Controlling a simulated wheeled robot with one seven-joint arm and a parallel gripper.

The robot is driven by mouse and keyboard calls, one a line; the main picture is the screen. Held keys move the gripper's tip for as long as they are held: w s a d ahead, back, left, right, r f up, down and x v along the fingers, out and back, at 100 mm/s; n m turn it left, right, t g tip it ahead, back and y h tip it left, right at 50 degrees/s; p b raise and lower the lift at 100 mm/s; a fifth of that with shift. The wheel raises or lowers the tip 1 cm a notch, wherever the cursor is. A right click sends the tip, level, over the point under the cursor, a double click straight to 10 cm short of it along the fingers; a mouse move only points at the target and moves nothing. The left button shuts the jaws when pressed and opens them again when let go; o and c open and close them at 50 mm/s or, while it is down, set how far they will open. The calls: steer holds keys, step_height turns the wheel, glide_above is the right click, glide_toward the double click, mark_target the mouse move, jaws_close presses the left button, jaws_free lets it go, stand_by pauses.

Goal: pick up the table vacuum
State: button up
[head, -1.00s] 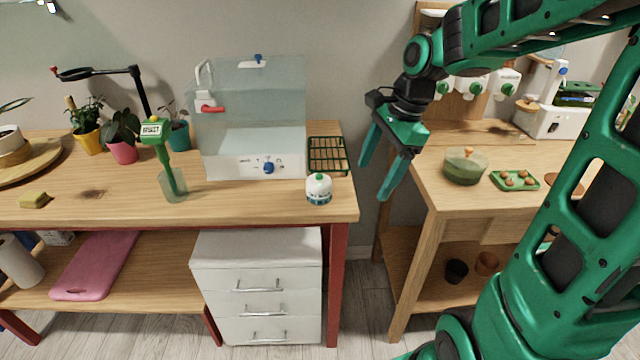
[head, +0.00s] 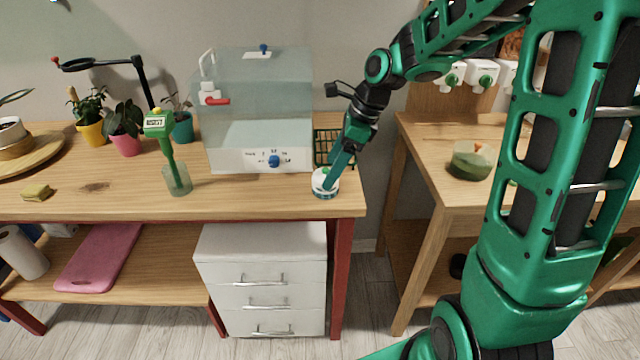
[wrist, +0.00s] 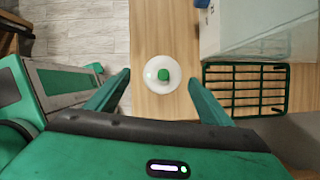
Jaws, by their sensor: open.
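The table vacuum (head: 324,187) is a small white round device with a green knob on top and a teal band low down. It stands upright on the wooden table near its front right corner. In the wrist view the table vacuum (wrist: 166,74) lies ahead, between the lines of the two fingers. My gripper (head: 335,172) is open, pointing down just above it and hiding part of its top. In the wrist view my gripper (wrist: 160,82) has its fingers spread on either side of it, with gaps and nothing held.
A clear water tank (head: 258,110) stands just left of and behind the vacuum. A green wire rack (wrist: 246,90) lies close beside it. A green tool in a glass (head: 177,178) stands further left. The table's front edge (head: 270,216) is near.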

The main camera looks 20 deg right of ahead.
steer(key=shift+w+x, duration=0.2)
steer(key=shift+x, duration=1.1)
steer(key=shift+w+x, duration=0.15)
steer(key=shift+x, duration=1.15)
steer(key=shift+d, duration=0.1)
steer(key=c, duration=1.3)
